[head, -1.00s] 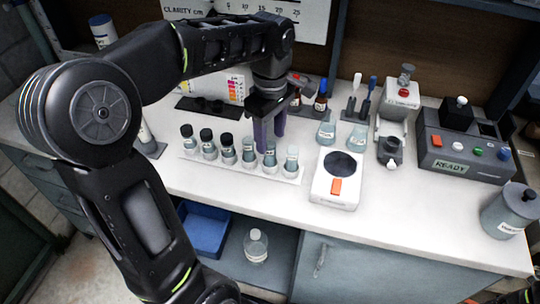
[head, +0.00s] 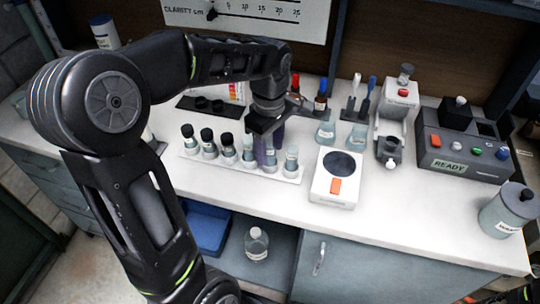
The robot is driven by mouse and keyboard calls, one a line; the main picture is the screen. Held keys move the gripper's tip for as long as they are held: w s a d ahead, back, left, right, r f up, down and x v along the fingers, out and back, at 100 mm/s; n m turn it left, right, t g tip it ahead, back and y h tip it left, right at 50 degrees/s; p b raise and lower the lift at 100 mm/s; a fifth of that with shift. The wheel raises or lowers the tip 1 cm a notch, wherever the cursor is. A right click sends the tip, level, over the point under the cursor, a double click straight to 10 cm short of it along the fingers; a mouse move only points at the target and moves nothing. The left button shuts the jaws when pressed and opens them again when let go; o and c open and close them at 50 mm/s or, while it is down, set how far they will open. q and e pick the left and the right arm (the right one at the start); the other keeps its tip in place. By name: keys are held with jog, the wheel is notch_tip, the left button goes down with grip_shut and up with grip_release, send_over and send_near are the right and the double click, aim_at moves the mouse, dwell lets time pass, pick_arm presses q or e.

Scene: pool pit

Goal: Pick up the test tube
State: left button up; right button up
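Several small glass tubes with pale labels stand upright in a row on a white rack (head: 222,166). The ones at the left wear black caps, such as this capped tube (head: 208,143); the one at the right end (head: 291,158) has no black cap. My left gripper (head: 268,153) points down over the right half of the row. Its two purple fingers look apart, with the tips down among the tubes, and partly hide the tubes behind. I cannot tell whether a finger touches a tube (head: 270,163). My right gripper is not in view.
A white scale with a dark round plate (head: 341,165) stands just right of the rack. A grey READY device (head: 465,148) and a lidded canister (head: 507,210) are at the right. The front counter is clear.

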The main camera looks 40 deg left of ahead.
pick_arm(q)
grip_shut()
jog(key=shift+r, duration=0.1)
dwell(0.5)
notch_tip(320, 180, up, 10)
dwell(0.4)
dwell(0.5)
